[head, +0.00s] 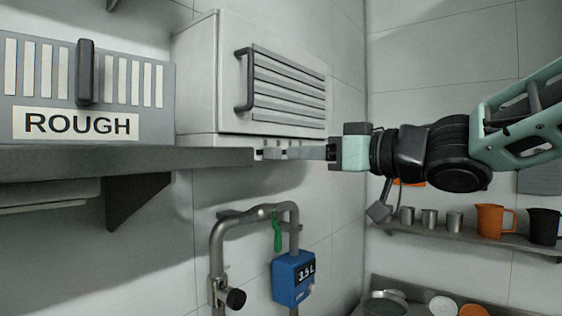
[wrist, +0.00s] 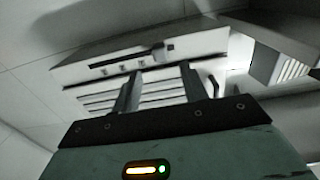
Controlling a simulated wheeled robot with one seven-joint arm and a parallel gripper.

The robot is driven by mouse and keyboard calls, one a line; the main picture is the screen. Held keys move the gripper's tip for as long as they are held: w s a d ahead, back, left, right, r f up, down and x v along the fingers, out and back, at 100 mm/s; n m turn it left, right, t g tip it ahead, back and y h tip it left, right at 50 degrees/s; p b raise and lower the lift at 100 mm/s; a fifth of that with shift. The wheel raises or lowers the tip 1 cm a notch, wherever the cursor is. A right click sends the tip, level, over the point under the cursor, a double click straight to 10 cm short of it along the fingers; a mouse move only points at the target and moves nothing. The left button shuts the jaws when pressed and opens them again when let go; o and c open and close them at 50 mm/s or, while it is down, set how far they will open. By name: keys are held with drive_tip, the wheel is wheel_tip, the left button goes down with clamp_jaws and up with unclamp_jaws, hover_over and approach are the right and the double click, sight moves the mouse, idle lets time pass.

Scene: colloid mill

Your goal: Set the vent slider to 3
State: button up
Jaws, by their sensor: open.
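A pale cabinet (head: 215,75) with a louvred door stands on the grey shelf. A narrow strip along its bottom edge carries small dark marks; in the wrist view this strip (wrist: 200,46) shows a dark slot and a small block near the slot's end, which looks like the vent slider (wrist: 158,53). No scale number is readable. My gripper (head: 296,152) reaches in from the right, level with the strip, its fingers pointing left. In the wrist view my gripper (wrist: 160,68) is open and empty, its two fingers apart below the block. Whether a finger touches the strip I cannot tell.
A grey panel (head: 150,125) marked ROUGH, with a dark upright handle, stands left on the shelf (head: 120,160). A dark door handle (head: 240,80) juts from the cabinet. A pipe and blue 3.5 L box (head: 293,278) are below. Cups stand on a lower right shelf.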

sight(279, 152)
drive_tip(key=x, duration=0.6)
drive_tip(key=shift+w+a+b, duration=0.2)
drive_tip(key=shift+a+b, duration=0.15)
clamp_jaws()
drive_tip(key=shift+d, duration=0.1)
